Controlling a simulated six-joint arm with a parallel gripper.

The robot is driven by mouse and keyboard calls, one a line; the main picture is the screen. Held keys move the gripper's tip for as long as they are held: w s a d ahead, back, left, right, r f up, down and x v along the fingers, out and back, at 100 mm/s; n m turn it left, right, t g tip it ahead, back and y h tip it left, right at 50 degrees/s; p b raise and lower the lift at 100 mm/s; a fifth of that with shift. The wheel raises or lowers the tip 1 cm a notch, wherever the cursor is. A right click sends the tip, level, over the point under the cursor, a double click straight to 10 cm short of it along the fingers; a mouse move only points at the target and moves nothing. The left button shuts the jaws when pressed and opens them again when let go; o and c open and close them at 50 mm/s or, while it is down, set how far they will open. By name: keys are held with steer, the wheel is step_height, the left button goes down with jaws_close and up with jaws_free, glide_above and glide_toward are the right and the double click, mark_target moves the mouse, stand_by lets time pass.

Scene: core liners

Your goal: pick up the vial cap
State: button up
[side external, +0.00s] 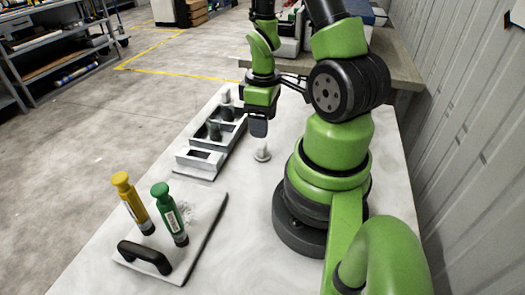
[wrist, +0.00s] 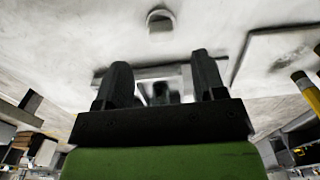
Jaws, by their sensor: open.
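A small pale vial cap (side external: 262,154) appears to be the piece standing on the white table, to the right of the rack. In the wrist view a pale, rounded piece (wrist: 160,19) at the top centre looks like the same thing. My gripper (side external: 258,128) is above the table, close over the cap in the side view. Its two dark fingers (wrist: 162,80) are spread apart in the wrist view. The cap is beyond the fingertips and not between them. Nothing is visibly held.
A grey rack (side external: 199,158) with compartments holding dark cylinders stands left of my gripper. A white board (side external: 205,205) with a black handle (side external: 145,257) bears a yellow-capped tube (side external: 132,204) and a green-capped tube (side external: 170,215). The table front is clear.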

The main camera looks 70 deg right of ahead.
mark_target(263, 145)
steer(key=shift+a+f, duration=0.1)
steer(key=shift+f, duration=3.95)
steer(key=c, duration=1)
